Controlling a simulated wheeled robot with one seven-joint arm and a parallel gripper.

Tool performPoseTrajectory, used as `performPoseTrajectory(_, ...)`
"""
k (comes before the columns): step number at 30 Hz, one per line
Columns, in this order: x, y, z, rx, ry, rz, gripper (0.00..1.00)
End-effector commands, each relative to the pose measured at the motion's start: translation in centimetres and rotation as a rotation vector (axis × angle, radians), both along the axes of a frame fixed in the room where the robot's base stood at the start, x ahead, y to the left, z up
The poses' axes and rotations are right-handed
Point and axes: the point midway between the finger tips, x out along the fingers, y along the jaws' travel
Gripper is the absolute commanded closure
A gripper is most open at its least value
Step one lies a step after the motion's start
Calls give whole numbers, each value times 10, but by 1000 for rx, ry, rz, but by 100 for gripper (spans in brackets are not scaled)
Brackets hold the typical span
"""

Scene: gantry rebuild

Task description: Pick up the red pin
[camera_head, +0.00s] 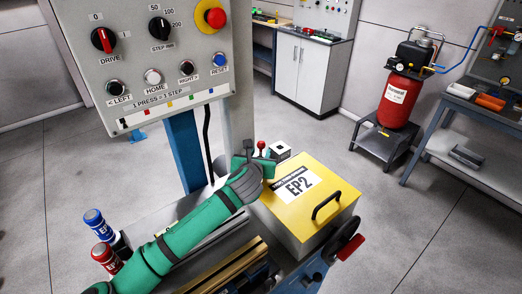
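A small red pin (261,146) with a rounded head stands upright beside the yellow EP2 box, just past my gripper. My gripper (257,160) is at the end of my green-sleeved arm, which reaches up from the lower left. Its green finger parts are right at the pin in the picture and hide the pin's lower end. I cannot tell whether the fingers touch the pin, or whether they are open or shut.
The yellow EP2 box (295,205) with a black handle is right of my gripper. A small white block (280,151) is close behind. A grey control panel (150,60) hangs upper left. Blue (95,222) and red (105,256) cylinders stand lower left. A crank (342,240) is lower right.

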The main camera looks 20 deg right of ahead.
Motion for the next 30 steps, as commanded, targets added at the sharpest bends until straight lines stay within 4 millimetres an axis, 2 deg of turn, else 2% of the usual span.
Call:
performPoseTrajectory(6,1,0,0,0,-1,0,65)
performPoseTrajectory(7,1,0,0,0,-1,0,68)
performPoseTrajectory(11,1,0,0,0,-1,0,99)
performPoseTrajectory(12,1,0,0,0,-1,0,100)
performPoseTrajectory(26,1,-1,0,-1,-2,-1,100)
performPoseTrajectory(30,1,-1,6,-1,-3,-1,100)
